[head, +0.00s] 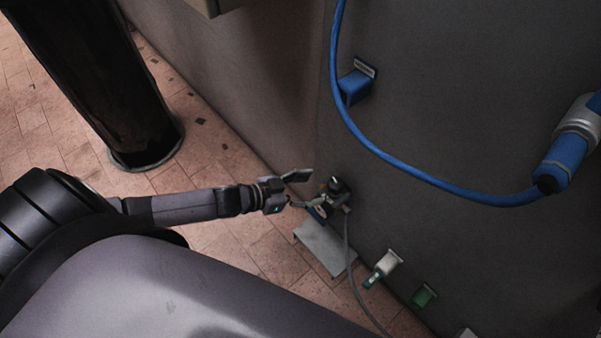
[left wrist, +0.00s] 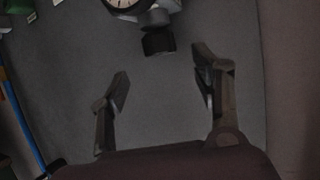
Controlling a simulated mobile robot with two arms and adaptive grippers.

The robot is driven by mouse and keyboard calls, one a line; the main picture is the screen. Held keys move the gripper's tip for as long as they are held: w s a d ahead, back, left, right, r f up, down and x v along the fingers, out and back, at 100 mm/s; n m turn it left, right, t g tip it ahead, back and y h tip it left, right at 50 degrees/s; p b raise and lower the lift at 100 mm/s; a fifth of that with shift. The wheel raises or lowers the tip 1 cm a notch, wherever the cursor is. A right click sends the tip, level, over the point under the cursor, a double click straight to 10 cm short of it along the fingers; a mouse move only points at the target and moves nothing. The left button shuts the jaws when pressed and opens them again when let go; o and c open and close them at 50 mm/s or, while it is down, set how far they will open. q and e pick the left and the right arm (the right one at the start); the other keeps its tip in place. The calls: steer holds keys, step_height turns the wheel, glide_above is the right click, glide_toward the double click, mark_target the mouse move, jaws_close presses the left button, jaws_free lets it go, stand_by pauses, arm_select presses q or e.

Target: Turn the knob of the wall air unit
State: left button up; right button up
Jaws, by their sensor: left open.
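The wall air unit (head: 337,198) is a small dark fitting low on the grey wall, with a black knob (head: 339,185) on top. In the left wrist view the black knob (left wrist: 158,43) is at top centre, beside a round white-faced gauge (left wrist: 122,3) cut off by the top edge. My left gripper (head: 305,188) is open and empty, just left of the unit in the head view. In the left wrist view its two fingers (left wrist: 161,84) are spread, with the knob beyond the gap between them and apart from both. My right gripper is not in view.
A grey cable (head: 347,250) hangs from the unit. A blue hose (head: 400,168) loops across the wall to a blue connector (head: 562,165). A grey plate (head: 322,247) lies below the unit. White (head: 382,266) and green (head: 424,296) fittings are to its right. A dark column (head: 95,75) stands left.

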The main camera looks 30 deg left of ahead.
arm_select(q)
steer(key=shift+v, duration=1.4)
steer(key=s+a+f+n+g+y, duration=0.2)
steer(key=s+f+y, duration=0.1)
steer(key=f, duration=0.6)
steer(key=s+a+f+n+g+y, duration=0.1)
steer(key=s+f+n+y, duration=0.2)
steer(key=f, duration=0.5)
steer(key=s+d+f+g+y, duration=0.1)
steer(key=s+d+f+g, duration=0.15)
steer(key=s+f, duration=0.35)
steer(key=s+d+f+g+y, duration=0.1)
steer(key=s+f+g, duration=0.2)
steer(key=s, duration=0.5)
steer(key=s+a+r+g+p, duration=0.1)
steer(key=s+a+r+p, duration=0.1)
steer(key=s+p, duration=1.2)
steer(key=shift+s+a+r+p, duration=0.2)
steer(key=shift+s+r+p, duration=0.15)
steer(key=shift+r, duration=0.25)
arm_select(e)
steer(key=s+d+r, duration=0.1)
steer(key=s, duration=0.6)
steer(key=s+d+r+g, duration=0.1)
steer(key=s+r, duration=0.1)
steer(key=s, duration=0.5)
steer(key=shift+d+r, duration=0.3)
